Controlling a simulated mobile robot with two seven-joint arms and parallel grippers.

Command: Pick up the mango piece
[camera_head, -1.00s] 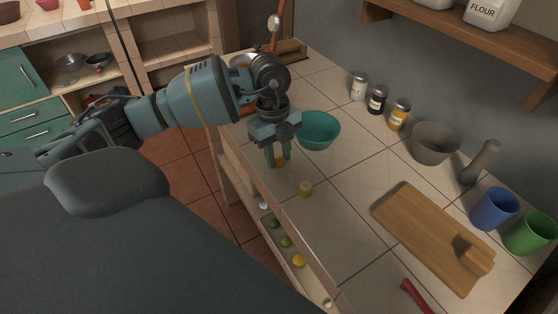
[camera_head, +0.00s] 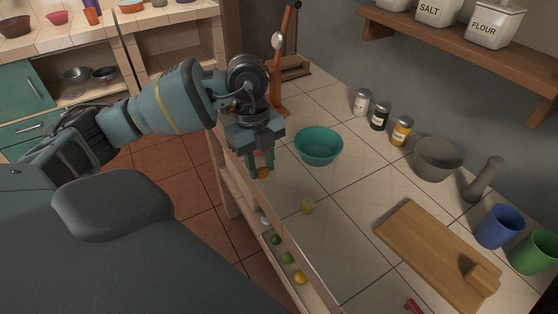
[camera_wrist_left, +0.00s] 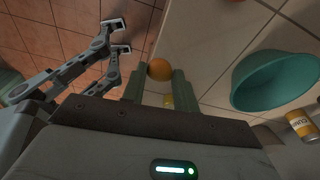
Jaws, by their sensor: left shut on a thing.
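The orange, rounded mango piece (camera_head: 263,172) is between the fingertips of my left gripper (camera_head: 261,164). The left wrist view also shows the mango piece (camera_wrist_left: 160,69) between the two green fingers of the left gripper (camera_wrist_left: 159,80). The fingers are shut on it and point down near the counter's left edge, left of the teal bowl (camera_head: 319,147). Whether the mango piece is clear of the counter is hard to tell.
Several small fruits lie on a lower ledge (camera_head: 318,290). A cutting board (camera_head: 425,245), blue cup (camera_head: 498,227), green cup (camera_head: 534,252), mortar (camera_head: 437,158) and spice jars stand right. Tiles between bowl and board are clear.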

